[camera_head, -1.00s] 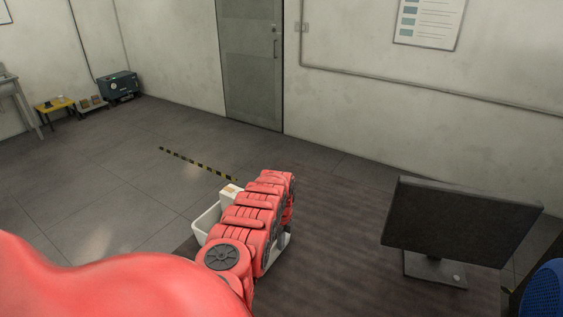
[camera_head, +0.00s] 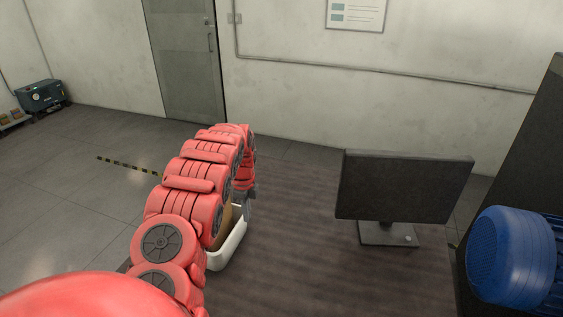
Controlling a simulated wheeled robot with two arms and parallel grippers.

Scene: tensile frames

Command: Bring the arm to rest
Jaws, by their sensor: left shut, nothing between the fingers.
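My left arm, red with grey joint discs, comes in from the bottom left, arches over the dark table (camera_head: 310,265) and bends down at its far end. My left gripper (camera_head: 249,208) shows as a small grey part below the red wrist, at the right edge of a white bin (camera_head: 232,252). It is shut and holds nothing. The arm hides most of the bin. A brown piece (camera_head: 226,221) shows inside the bin. I cannot tell whether the gripper touches the bin. My right gripper is out of view.
A black monitor (camera_head: 403,187) stands on the table to the right. A blue ribbed round thing (camera_head: 512,258) is at the right edge, by a dark panel (camera_head: 525,150). The table between bin and monitor is clear. A grey door (camera_head: 187,60) is behind.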

